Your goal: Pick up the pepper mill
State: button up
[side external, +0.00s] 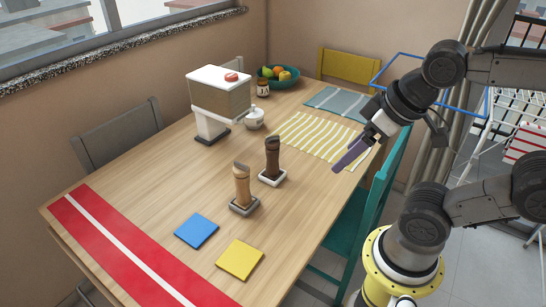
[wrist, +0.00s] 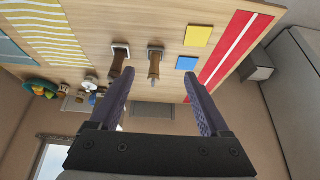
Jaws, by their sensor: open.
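Two wooden mills stand upright on the table, each on a small square base. The dark brown mill (side external: 273,157) is farther back, and the lighter tan mill (side external: 241,185) is in front and left of it. The task does not say which is the pepper mill. In the wrist view, the dark mill (wrist: 121,64) and tan mill (wrist: 154,65) show beyond the fingers. My gripper (side external: 347,158) is open and empty, in the air right of both mills, near the table's right edge. Its two purple fingers (wrist: 158,78) are spread wide in the wrist view, touching nothing.
A white-topped box on a pedestal (side external: 213,77), a small white pot (side external: 254,120), a jar (side external: 263,87) and a fruit bowl (side external: 268,83) stand behind. Striped cloths (side external: 318,138), blue (side external: 196,230) and yellow (side external: 240,259) squares and a red runner (side external: 95,238) lie flat. A teal chair (side external: 372,205) borders the right edge.

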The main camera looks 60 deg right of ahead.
dwell(0.3)
jog(key=shift+o, duration=1)
